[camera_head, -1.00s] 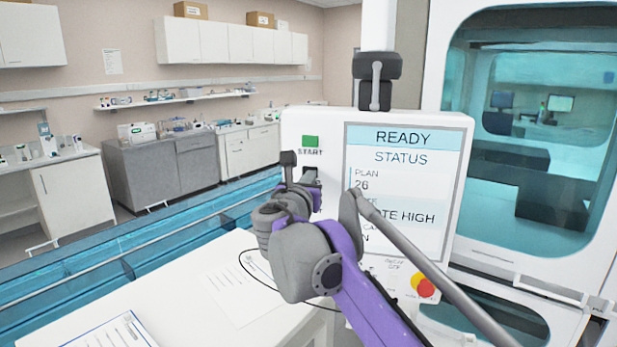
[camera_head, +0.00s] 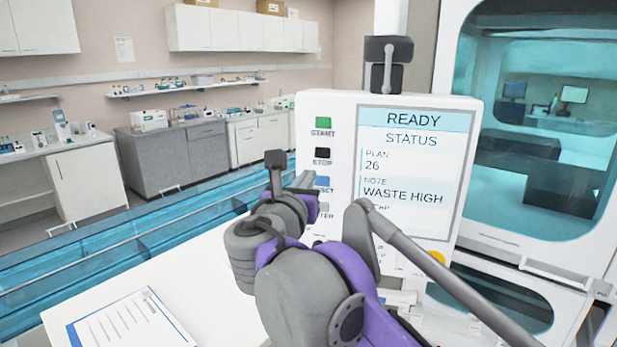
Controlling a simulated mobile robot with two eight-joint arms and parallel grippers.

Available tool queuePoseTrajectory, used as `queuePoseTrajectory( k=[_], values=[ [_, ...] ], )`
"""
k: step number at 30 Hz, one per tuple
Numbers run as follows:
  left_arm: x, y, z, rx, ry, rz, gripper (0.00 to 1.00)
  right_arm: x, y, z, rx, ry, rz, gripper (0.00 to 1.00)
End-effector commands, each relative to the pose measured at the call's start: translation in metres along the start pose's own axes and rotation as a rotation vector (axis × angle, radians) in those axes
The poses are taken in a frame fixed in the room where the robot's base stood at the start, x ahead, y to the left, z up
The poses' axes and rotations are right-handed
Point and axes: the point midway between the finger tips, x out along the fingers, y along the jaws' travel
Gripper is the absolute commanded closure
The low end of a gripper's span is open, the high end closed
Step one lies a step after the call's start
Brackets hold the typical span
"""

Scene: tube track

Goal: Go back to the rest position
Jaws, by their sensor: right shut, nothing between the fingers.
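My right arm, grey and purple, reaches up from the lower right in the head view. Its gripper (camera_head: 276,164) is shut and empty, in front of the left edge of the white control panel (camera_head: 343,107). It looks apart from the panel, though the gap is hard to judge. The panel's screen (camera_head: 410,150) reads READY, STATUS, PLAN 26 and WASTE HIGH. The green START button (camera_head: 323,123), black button (camera_head: 323,156) and blue button (camera_head: 322,182) show at its left. The arm hides the panel's lower part. My left gripper is out of view.
A white table (camera_head: 190,285) with a clipboard (camera_head: 128,325) lies at the lower left. A blue glazed barrier or track (camera_head: 150,235) runs behind it. A large machine with a tinted window (camera_head: 540,120) stands right. Lab cabinets (camera_head: 180,155) line the back wall.

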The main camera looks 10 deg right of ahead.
Motion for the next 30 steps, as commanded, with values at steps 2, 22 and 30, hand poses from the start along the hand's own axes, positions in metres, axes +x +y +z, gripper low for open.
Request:
queuePoseTrajectory(
  k=[2, 22, 30],
  values=[
    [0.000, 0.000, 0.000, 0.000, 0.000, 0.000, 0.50, 0.000, 0.000, 0.000, 0.000, 0.000, 0.000, 1.00],
    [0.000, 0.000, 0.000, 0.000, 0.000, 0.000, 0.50, -0.005, -0.053, -0.077, 0.363, 0.179, -0.126, 1.00],
    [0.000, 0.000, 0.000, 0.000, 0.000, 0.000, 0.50, -0.069, -0.139, -0.256, 1.238, 0.471, -0.547, 1.00]
  ],
)
